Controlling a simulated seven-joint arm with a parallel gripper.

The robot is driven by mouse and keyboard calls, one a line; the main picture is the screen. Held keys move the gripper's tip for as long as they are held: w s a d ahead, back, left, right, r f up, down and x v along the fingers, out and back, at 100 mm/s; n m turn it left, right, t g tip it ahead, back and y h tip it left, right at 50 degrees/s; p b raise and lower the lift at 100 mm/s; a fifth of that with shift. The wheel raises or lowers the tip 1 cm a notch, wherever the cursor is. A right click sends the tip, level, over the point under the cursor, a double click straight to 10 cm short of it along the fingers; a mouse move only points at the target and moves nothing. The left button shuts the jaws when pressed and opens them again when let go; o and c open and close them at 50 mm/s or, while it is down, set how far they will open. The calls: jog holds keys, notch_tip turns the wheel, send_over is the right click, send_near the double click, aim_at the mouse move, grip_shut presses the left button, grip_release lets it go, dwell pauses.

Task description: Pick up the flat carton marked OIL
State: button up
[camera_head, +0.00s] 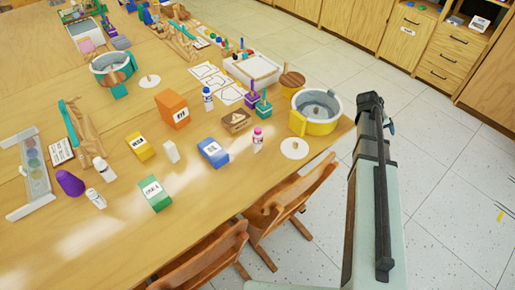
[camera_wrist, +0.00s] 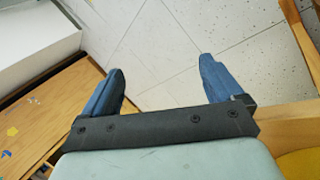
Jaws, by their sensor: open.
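Several cartons lie on the long table, with labels too small to read, so I cannot tell which is marked OIL. They are a blue carton (camera_head: 212,152), a green carton (camera_head: 155,193), a yellow carton (camera_head: 139,147), a taller orange box (camera_head: 172,109) and a low brown box (camera_head: 236,121). My gripper (camera_wrist: 162,72) is open and empty in the wrist view, with floor tiles between its two blue fingers. In the head view my arm is right of the table, away from the cartons.
Near the cartons stand a white block (camera_head: 171,151), a pink-capped bottle (camera_head: 258,140), a blue-capped bottle (camera_head: 208,99) and a yellow-and-grey pot (camera_head: 316,112). A purple vase (camera_head: 70,183) is at left. Wooden chairs (camera_head: 290,205) stand along the table's near edge.

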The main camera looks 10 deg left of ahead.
jog(key=w+a+r+n+t+y, duration=0.1)
jog(key=w+a+r+n+t, duration=0.15)
jog(key=w+a+r, duration=0.55)
jog(key=w+a+r+n+t+y, duration=0.1)
jog(key=w+a+r+t, duration=0.25)
jog(key=a+r, duration=0.75)
jog(key=n+g+y, duration=0.4)
jog(key=g, duration=0.3)
send_over(212, 148)
notch_tip(212, 148, down, 6)
jog(key=f, duration=0.7)
jog(key=shift+s+a+f, duration=0.2)
jog(key=shift+s+a, duration=0.05)
jog(key=shift+w+d+f, duration=0.1)
jog(key=shift+d+f, duration=0.1)
jog(key=shift+f, duration=1.1)
jog(key=shift+w+d+f, duration=0.1)
jog(key=shift+d+f, duration=0.05)
jog(key=shift+f, duration=1.15)
jog(key=c, duration=1.1)
